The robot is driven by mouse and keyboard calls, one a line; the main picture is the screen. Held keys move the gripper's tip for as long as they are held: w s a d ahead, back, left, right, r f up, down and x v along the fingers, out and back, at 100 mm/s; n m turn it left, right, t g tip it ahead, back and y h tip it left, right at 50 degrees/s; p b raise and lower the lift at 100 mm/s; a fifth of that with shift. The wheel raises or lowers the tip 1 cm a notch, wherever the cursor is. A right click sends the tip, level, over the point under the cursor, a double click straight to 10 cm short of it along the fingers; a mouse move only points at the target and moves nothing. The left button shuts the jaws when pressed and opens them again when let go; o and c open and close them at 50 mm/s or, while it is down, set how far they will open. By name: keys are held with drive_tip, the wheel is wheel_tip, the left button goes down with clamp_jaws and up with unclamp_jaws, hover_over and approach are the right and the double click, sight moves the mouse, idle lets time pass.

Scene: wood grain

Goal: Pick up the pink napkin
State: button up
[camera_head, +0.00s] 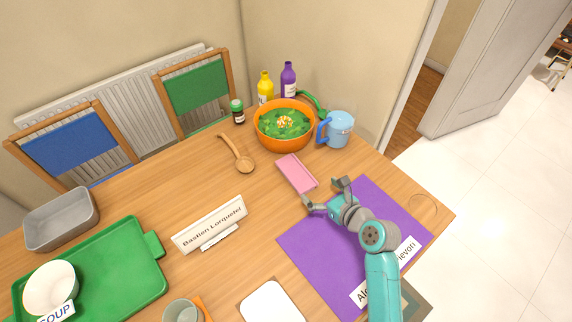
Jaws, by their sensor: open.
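The pink napkin (297,173) lies flat on the wooden table, a folded rectangle between the orange bowl and the purple placemat. My gripper (325,190) is open, with its two fingers spread apart and pointing toward the napkin. It is just to the right of and nearer than the napkin, over the far edge of the purple mat. Nothing is between the fingers. I cannot tell how high the fingers are above the table.
Behind the napkin stand an orange bowl (284,136) with green contents and a light blue jug (337,129). A wooden spoon (240,156) and a white name sign (209,224) are to the left. The purple placemat (307,257) lies under my arm. Bare table surrounds the napkin's left side.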

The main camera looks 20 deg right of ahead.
sight(297, 172)
drive_tip(key=x, duration=1.1)
drive_tip(key=shift+w+a+r, duration=0.1)
drive_tip(key=shift+a+r, duration=0.05)
